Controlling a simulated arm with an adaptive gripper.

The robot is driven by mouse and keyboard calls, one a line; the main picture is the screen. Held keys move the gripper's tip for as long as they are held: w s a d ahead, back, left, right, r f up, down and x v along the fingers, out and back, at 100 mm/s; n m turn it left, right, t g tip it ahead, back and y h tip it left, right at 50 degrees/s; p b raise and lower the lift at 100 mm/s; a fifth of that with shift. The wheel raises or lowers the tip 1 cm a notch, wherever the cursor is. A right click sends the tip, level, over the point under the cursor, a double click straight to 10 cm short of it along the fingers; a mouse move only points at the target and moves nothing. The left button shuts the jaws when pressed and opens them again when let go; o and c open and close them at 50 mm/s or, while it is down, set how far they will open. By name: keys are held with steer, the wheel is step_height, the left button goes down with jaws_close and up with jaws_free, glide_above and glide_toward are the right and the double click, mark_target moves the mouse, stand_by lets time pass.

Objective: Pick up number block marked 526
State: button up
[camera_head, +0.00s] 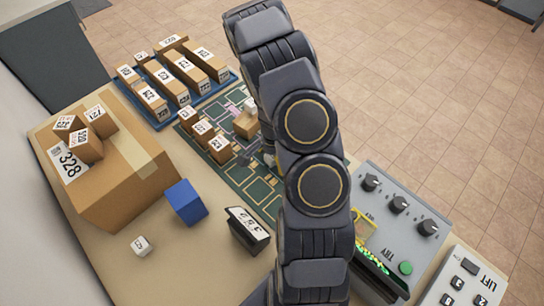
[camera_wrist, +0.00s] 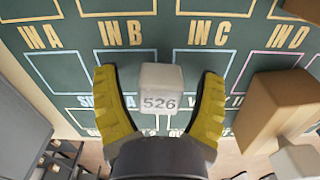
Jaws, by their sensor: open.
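The number block marked 526 (camera_wrist: 160,88) is a small pale cube in the wrist view, with its number facing the camera. It is over the green board (camera_wrist: 60,55), between the yellow fingers of my gripper (camera_wrist: 158,76). The fingers are open, one on each side of the block, with a gap showing on both sides. I cannot tell how far the block is above or on the board. In the head view my arm hides most of my gripper, and I cannot make out the 526 block there.
In the head view, a blue tray (camera_head: 160,118) holds several labelled boxes. A large carton (camera_head: 115,185), blue cube (camera_head: 185,202) and control panel (camera_head: 395,220) surround the board.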

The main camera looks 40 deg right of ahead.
steer(key=c, duration=1.1)
